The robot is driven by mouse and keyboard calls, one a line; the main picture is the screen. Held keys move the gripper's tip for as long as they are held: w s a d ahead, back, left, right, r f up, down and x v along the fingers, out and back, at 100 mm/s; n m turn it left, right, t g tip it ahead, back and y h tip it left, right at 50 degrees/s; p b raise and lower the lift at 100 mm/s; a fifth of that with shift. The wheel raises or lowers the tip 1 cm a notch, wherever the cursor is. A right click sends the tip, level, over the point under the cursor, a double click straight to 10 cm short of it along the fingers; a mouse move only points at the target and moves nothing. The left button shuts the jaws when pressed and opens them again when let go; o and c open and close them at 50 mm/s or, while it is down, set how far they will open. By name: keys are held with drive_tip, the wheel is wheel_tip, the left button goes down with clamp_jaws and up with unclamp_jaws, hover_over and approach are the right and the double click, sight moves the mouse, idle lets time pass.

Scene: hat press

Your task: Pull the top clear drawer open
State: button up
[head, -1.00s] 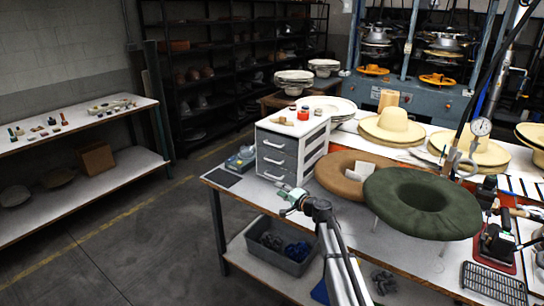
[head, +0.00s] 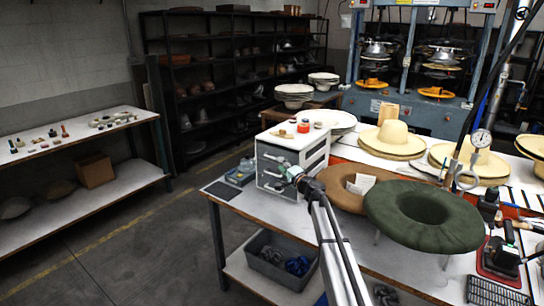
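A small white drawer cabinet (head: 315,152) stands at the left end of the workbench, with grey-looking drawer fronts stacked on its left-facing side. The top drawer (head: 270,152) appears closed, with a pale handle on its front.
Small items, including a red-lidded jar (head: 303,127), lie on the cabinet. A brown hat form (head: 335,185) and a green ring-shaped form (head: 420,212) stand to its right. A grey bin (head: 280,268) is on the lower shelf. The floor left of the bench is clear.

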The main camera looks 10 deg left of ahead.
drive_tip(key=p+x, duration=0.2)
drive_tip(key=x, duration=0.5)
drive_tip(key=shift+w+a, duration=0.25)
clamp_jaws()
